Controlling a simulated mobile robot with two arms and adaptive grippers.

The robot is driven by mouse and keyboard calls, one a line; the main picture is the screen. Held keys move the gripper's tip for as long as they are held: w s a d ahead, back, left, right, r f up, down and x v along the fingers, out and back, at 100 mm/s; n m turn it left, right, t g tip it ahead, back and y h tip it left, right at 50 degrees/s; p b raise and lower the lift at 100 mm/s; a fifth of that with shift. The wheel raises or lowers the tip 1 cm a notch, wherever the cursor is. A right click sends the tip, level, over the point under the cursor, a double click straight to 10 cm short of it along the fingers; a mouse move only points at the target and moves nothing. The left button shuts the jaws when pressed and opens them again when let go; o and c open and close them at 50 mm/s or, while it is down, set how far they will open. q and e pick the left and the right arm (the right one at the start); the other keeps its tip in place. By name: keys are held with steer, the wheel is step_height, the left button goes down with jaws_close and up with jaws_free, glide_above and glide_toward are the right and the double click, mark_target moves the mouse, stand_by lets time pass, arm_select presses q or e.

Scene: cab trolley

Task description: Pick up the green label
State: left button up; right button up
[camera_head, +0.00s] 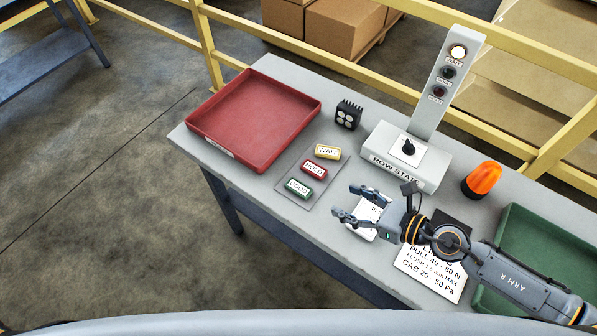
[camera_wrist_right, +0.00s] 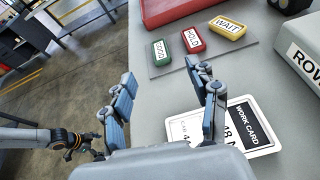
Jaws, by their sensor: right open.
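The green label (camera_head: 298,188), marked GOOD, lies on a thin grey mat (camera_head: 289,171) at the near end of a row with the red HOLD label (camera_head: 314,167) and the yellow WAIT label (camera_head: 327,152). The green label also shows in the right wrist view (camera_wrist_right: 160,50). My right gripper (camera_head: 347,202) is open and empty, over the table to the right of the green label, apart from it. In the right wrist view, my left gripper (camera_wrist_right: 83,146) shows small and dark at lower left, off the table; its jaws are unclear.
A white work card (camera_head: 364,219) lies under my right gripper. A red tray (camera_head: 256,119) stands at the left, the ROW STATUS box (camera_head: 405,156) behind. An orange beacon (camera_head: 482,180) and green tray (camera_head: 549,240) stand right. Yellow rails (camera_head: 207,45) run behind.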

mark_target(301, 188)
steer(key=shift+s+f+n+g, duration=0.2)
steer(key=shift+f+n+g, duration=0.2)
steer(key=shift+f+n, duration=0.1)
steer(key=shift+w+a+f+p, duration=0.1)
steer(key=shift+w+a+p, duration=0.1)
steer(key=shift+a+p, duration=0.3)
steer(key=shift+w+a+f+p, duration=0.1)
steer(key=shift+w+a+p, duration=0.15)
steer(key=shift+a, duration=0.3)
steer(key=x, duration=0.4)
steer(key=shift+w+a+f+p, duration=0.2)
steer(key=shift+w+f+p, duration=0.05)
steer(key=shift+f+p, duration=0.05)
steer(key=shift+w+a+f, duration=0.2)
steer(key=shift+a, duration=0.05)
steer(key=shift+w+a+f, duration=0.2)
steer(key=shift+w+a, duration=0.1)
steer(key=shift+a, duration=0.05)
steer(key=x, duration=0.3)
steer(key=shift+w+a+f, duration=0.1)
steer(key=shift+w+f, duration=0.1)
steer(key=shift+w, duration=0.1)
steer(key=shift+w+a+f, duration=0.2)
steer(key=shift+w+a, duration=0.05)
steer(key=shift+a, duration=0.05)
arm_select(q)
steer(key=shift+s+r, duration=0.9)
steer(key=shift+r, duration=0.2)
arm_select(e)
steer(key=c, duration=1)
